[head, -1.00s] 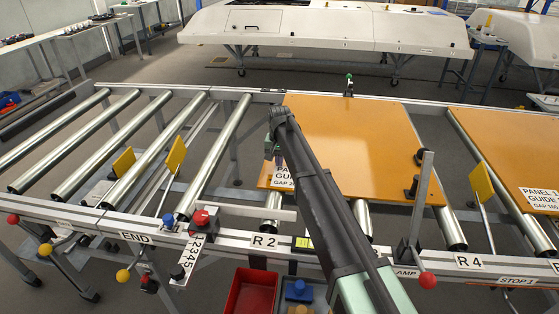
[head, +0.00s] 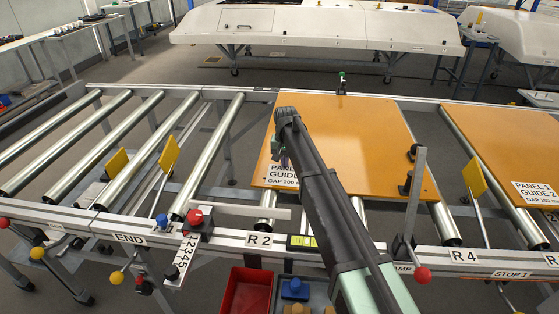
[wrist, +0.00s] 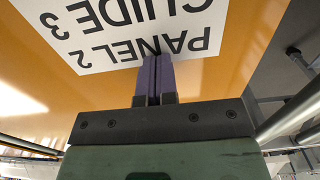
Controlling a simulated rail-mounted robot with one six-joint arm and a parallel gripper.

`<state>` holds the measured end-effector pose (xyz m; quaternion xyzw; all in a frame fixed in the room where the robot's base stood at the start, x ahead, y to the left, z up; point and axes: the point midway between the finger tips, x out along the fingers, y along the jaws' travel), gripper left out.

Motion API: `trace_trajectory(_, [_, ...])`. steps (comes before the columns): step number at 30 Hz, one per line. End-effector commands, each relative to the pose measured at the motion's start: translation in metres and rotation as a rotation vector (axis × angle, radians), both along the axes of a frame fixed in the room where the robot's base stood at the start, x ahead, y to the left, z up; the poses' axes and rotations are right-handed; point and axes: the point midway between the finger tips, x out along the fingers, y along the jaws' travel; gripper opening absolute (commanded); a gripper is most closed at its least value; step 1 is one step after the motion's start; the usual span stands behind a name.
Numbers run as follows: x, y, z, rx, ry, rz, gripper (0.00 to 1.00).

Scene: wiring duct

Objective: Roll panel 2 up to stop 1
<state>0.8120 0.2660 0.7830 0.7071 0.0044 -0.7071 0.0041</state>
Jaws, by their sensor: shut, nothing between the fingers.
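Panel 2 (head: 350,130) is an orange board lying flat on the rollers in the middle of the conveyor. Its white label reads PANEL 2, GUIDE 3 in the wrist view (wrist: 130,30); my arm partly hides the label in the head view. My gripper (wrist: 153,75) is shut and empty, its purple fingertips at or very near the labelled edge of panel 2; I cannot tell whether they touch it. In the head view my arm hides most of the fingers. The STOP 1 label (head: 513,274) is on the front rail at the right. A yellow paddle (head: 477,178) stands on a rod near it.
Panel 1 (head: 520,150) lies farther right, with a gap between it and panel 2. An upright clamp post (head: 415,195) with a red knob stands at panel 2's right front. Bare rollers (head: 130,145) lie to the left. A red bin (head: 246,291) sits below the front rail.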

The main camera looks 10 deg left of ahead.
Motion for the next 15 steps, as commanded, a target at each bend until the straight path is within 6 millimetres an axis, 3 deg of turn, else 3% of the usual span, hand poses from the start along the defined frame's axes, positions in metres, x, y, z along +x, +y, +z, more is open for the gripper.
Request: trace_trajectory(15, [0.000, -0.037, 0.000, 0.000, 0.000, 0.000, 0.00])
